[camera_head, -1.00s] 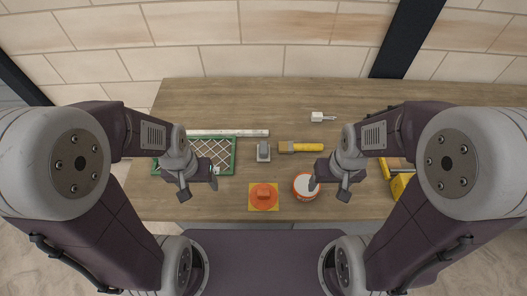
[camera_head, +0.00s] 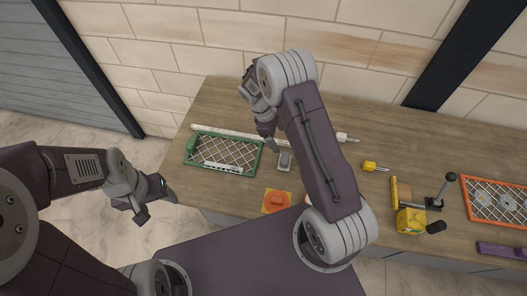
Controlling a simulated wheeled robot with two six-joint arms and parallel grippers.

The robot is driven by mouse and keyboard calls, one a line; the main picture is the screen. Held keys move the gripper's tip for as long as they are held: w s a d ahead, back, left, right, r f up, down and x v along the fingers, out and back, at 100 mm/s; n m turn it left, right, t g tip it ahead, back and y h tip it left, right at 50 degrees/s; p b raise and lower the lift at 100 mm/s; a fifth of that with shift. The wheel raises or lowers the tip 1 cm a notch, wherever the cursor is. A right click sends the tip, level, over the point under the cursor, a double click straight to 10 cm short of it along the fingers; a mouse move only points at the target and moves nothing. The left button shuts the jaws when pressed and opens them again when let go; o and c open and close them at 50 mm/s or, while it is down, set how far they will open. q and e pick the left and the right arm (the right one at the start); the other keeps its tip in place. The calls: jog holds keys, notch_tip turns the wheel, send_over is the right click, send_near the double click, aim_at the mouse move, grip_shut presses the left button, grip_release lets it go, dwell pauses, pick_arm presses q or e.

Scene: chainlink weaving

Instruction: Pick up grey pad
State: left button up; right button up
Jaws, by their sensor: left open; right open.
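The grey pad (camera_head: 284,161) is a small light-grey block with a darker top, lying on the wooden table just right of the green-framed mesh panel. My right gripper (camera_head: 271,140) is above and beside it, slightly up and left of the pad in the head view; it is open. Whether a finger touches the pad is too small to tell. My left gripper (camera_head: 155,203) is open and empty, off the table's left front edge, away from the pad.
The green-framed mesh panel (camera_head: 212,170) and a long white bar (camera_head: 222,134) lie left of and behind the pad. An orange item on a yellow pad (camera_head: 276,201) sits in front. A yellow-based lever tool (camera_head: 411,221) and an orange-framed panel (camera_head: 497,203) are at right.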

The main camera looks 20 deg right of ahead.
aim_at(285, 158)
jog(key=shift+g, duration=0.5)
jog(key=s+f+p, duration=0.1)
jog(key=s+f, duration=0.1)
jog(key=f, duration=0.1)
jog(key=s+f+p, duration=0.1)
jog(key=shift+s+d+f+p, duration=0.15)
jog(key=shift+d+f+p, duration=0.05)
jog(key=shift+d+p, duration=0.15)
jog(key=shift+d+f, duration=0.1)
jog(key=shift+f, duration=0.45)
jog(key=shift+d+f+p, duration=0.1)
jog(key=shift+f+p, duration=0.1)
jog(key=shift+p, duration=0.1)
jog(key=p+x, duration=0.2)
jog(key=x, duration=0.2)
jog(key=shift+f, duration=0.4)
pick_arm(q)
notch_tip(285, 158, up, 6)
jog(key=shift+r, duration=0.2)
pick_arm(e)
jog(key=c, duration=1.5)
